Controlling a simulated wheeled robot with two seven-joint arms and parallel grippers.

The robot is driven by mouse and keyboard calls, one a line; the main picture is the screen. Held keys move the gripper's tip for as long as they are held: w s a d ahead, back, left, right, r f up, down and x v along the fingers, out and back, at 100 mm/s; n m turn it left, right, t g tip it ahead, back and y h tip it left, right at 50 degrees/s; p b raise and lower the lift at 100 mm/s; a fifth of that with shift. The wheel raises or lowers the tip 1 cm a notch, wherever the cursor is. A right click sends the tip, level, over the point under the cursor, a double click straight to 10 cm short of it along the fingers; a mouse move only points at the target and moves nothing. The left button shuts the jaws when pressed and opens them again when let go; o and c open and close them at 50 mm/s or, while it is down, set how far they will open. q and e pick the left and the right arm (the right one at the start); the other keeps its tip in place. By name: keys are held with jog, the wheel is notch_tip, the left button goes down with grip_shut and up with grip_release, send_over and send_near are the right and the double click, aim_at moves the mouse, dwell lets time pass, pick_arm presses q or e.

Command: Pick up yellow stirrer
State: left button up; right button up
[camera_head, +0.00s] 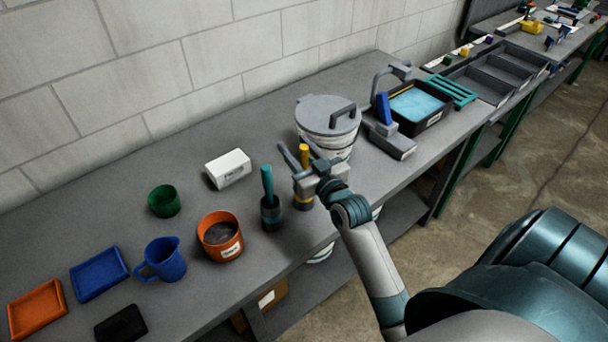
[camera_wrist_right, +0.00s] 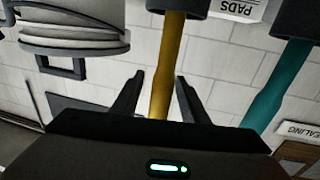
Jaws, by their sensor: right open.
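The yellow stirrer (camera_head: 304,156) stands upright in a dark holder (camera_head: 303,202) on the bench. Its yellow shaft (camera_wrist_right: 167,65) also shows in the right wrist view, running down between my two fingers. My right gripper (camera_head: 294,157) is open, with its fingers on either side of the shaft; a gap shows on both sides in the wrist view (camera_wrist_right: 158,90). A teal stirrer (camera_head: 267,182) stands in its own dark holder just left of it. My left gripper is not in view.
A lidded grey bucket (camera_head: 328,115) stands close behind my right gripper. A white box (camera_head: 228,167), an orange pot (camera_head: 220,236), a blue jug (camera_head: 163,259) and a green cup (camera_head: 164,201) are to the left. A black tray with blue contents (camera_head: 437,119) is at the right.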

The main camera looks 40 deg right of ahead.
grip_shut()
jog(key=shift+r, duration=0.1)
notch_tip(320, 180, up, 18)
jog(key=b, duration=0.3)
dwell(0.4)
jog(key=shift+f, duration=0.2)
dwell(0.3)
